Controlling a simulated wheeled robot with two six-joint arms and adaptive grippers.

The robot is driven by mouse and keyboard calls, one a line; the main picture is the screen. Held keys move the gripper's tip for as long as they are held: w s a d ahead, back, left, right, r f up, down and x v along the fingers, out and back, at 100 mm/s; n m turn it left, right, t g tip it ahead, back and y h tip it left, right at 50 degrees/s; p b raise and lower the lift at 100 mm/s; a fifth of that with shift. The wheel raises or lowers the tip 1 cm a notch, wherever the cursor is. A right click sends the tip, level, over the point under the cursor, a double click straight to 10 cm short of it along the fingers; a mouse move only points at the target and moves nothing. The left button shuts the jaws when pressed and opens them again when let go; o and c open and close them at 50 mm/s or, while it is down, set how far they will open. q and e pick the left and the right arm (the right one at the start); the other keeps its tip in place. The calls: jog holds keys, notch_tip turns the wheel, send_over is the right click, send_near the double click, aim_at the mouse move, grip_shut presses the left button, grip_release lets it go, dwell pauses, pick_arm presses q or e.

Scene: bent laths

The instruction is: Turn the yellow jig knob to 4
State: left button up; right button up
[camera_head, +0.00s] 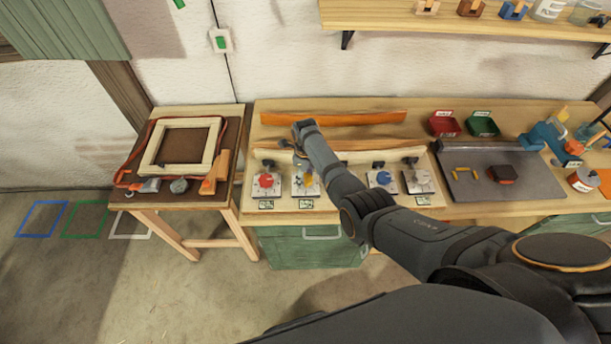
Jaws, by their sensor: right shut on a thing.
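The yellow jig knob (309,182) sits on a white dial plate at the front of the workbench, second from the left in a row of knobs. My right arm reaches in from the right, and its gripper (303,169) is over the yellow knob and shut on it. The gripper and wrist cover part of the knob and dial, so the pointer and the numbers cannot be read. My left gripper is not in view.
A red knob (266,181) stands close left of the yellow one, and a blue knob (384,177) stands to the right past my forearm. A bent lath (370,118) lies behind. A grey mat (480,190) with small items is at the right.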

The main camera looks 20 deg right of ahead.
aim_at(306, 178)
jog(key=shift+m, duration=1.1)
jog(key=o, duration=1.1)
jog(key=shift+o, duration=0.2)
notch_tip(306, 178, up, 12)
